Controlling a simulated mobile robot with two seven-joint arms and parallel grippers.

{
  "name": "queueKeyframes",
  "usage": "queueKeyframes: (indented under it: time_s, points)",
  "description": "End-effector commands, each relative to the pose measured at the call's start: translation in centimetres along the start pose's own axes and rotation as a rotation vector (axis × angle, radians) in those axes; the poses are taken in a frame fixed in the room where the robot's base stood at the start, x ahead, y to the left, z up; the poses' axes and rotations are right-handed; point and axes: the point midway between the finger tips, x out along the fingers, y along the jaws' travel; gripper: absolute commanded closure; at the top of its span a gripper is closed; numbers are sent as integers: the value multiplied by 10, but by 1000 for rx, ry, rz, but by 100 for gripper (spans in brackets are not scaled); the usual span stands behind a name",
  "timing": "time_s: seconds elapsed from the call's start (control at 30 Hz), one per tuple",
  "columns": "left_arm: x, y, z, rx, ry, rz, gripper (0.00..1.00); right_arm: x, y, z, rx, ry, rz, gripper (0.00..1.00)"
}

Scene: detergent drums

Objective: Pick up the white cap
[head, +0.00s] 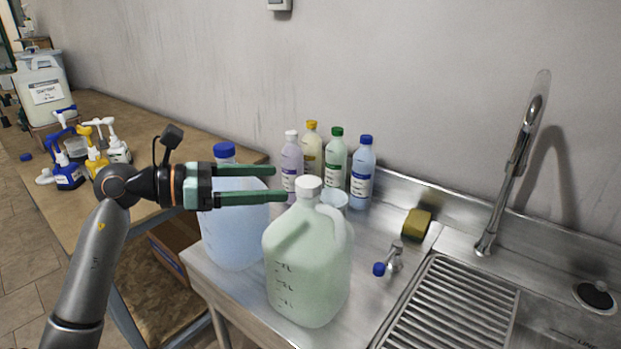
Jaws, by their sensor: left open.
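A white cap (309,186) sits on the neck of a large pale green jug (305,265) at the front of the steel counter. My left gripper (280,183) comes in from the left, level, with its two green fingers open and empty. In the picture the fingertips end just left of this cap; I cannot tell their distance in depth. A small white round piece (45,177), perhaps a loose cap, lies on the wooden table at far left. My right gripper is out of view.
A blue-capped jug (235,235) stands below and behind my left gripper. Several small bottles (335,160) line the wall. Pump bottles (70,170) stand on the wooden table.

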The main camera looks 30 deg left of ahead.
Motion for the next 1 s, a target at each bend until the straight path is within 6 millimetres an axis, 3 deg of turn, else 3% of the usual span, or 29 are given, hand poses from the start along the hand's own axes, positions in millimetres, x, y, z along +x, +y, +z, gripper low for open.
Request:
queueKeyframes:
  time_s: [0.1, 0.37, 0.7, 0.97, 1.0]
  points:
    - [15, 0, 2, -1, -2, -1, 9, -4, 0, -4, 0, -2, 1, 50]
    - [32, -2, 3, -2, -2, -2, 9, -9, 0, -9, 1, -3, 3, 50]
    - [74, -4, 3, -1, -3, 0, 9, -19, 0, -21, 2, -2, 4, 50]
    - [76, -4, 2, 0, -2, 1, 9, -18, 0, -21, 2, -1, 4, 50]
    - [76, -4, 2, -1, -2, 1, 14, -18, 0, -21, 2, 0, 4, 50]
